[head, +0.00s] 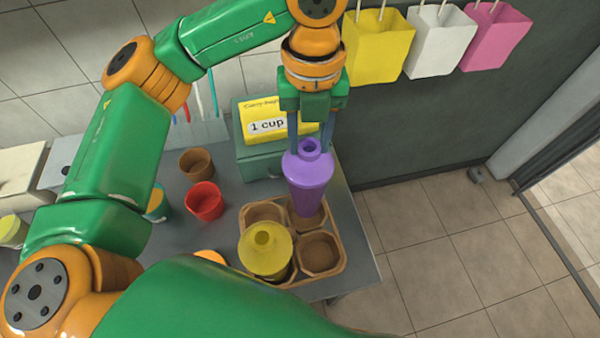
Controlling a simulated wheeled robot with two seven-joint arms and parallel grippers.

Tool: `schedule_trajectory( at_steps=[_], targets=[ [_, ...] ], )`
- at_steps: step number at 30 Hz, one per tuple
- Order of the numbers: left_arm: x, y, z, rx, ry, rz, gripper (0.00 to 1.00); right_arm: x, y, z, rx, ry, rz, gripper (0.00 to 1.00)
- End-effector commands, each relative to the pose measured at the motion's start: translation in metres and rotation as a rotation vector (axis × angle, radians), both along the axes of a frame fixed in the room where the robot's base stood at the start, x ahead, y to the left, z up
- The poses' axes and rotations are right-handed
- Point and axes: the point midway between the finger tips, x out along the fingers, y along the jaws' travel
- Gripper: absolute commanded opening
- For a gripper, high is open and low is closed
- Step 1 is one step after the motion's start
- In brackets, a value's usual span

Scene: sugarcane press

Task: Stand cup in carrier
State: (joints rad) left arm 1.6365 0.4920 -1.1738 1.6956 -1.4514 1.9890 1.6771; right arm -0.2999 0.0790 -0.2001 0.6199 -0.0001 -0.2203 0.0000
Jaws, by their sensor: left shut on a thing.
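My left gripper (311,135) points down and is shut on a purple lidded cup (310,180). The purple cup is upright at the back right compartment of the brown carrier (337,270), its base over or in that compartment; I cannot tell if it touches the bottom. A yellow lidded cup (265,250) stands in the front left compartment. The back left and front right compartments show empty. My right gripper is not in view.
A red cup (205,202) and a brown cup (196,164) stand left of the carrier. A box with a yellow "1 cup" sign (278,120) stands behind it. Yellow, white and pink bags (440,42) hang on the wall. The table (352,230) ends just right of the carrier.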

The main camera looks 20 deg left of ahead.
Motion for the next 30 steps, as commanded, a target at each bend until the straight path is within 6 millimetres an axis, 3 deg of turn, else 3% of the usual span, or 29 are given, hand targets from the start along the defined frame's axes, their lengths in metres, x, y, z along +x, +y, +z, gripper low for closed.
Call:
schedule_trajectory(
  at_steps=[12,22,23,24,26,30],
  targets=[
    [-0.001,0.000,-0.057,-0.001,0.000,0.000,0.00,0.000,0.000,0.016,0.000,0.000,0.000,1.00],
    [0.000,0.000,-0.063,-0.001,-0.002,-0.001,0.00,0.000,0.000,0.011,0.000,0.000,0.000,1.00],
    [0.000,0.000,-0.062,-0.001,0.000,0.000,0.49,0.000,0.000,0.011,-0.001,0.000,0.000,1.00],
    [0.000,0.000,-0.062,-0.001,0.000,0.000,0.60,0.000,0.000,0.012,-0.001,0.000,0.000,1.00],
    [0.000,0.000,-0.062,-0.001,0.000,0.000,0.74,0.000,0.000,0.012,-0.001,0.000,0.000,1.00],
    [0.000,0.000,-0.062,-0.001,0.000,0.000,0.74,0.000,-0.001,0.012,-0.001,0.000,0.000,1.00]
  ],
)
